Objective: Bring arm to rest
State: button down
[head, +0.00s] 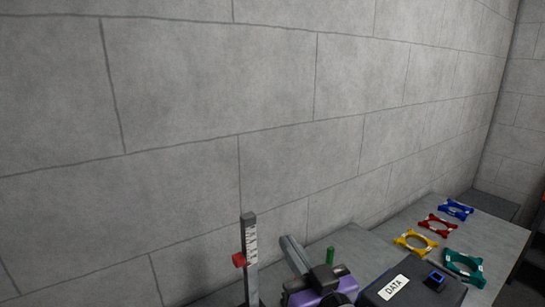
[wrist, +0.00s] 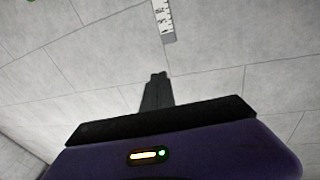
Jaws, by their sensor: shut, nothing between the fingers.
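My gripper (wrist: 157,77) shows in the wrist view as dark fingers closed together, with nothing between them. A purple housing with a small lit indicator fills the bottom of that view. Beyond the fingertips are the grey block wall and part of a pale marked scale (wrist: 163,18); the fingers appear apart from both.
A grey upright post (head: 251,270) with a scale carries a red slider (head: 239,260). To the right are a green peg (head: 330,255) and a dark box labelled DATA (head: 415,292). Blue (head: 455,209), red (head: 438,225), yellow (head: 415,242) and teal (head: 464,266) brackets lie on a grey table (head: 490,232).

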jog(key=s+d+f+m+g+h, duration=0.1)
jog(key=s+d+f, duration=0.4)
jog(key=s, duration=0.8)
jog(key=s+d+f+m+h, duration=0.1)
jog(key=s+d+f+h, duration=0.3)
jog(key=s, duration=1)
jog(key=s+d+f+m+g+h, duration=0.1)
jog(key=s+d+f, duration=0.6)
jog(key=s, duration=0.7)
notch_tip(320, 180, down, 2)
jog(key=shift+s+d+m+g+h, duration=0.15)
jog(key=shift+d+m+g+h, duration=0.15)
jog(key=shift+m+h, duration=0.3)
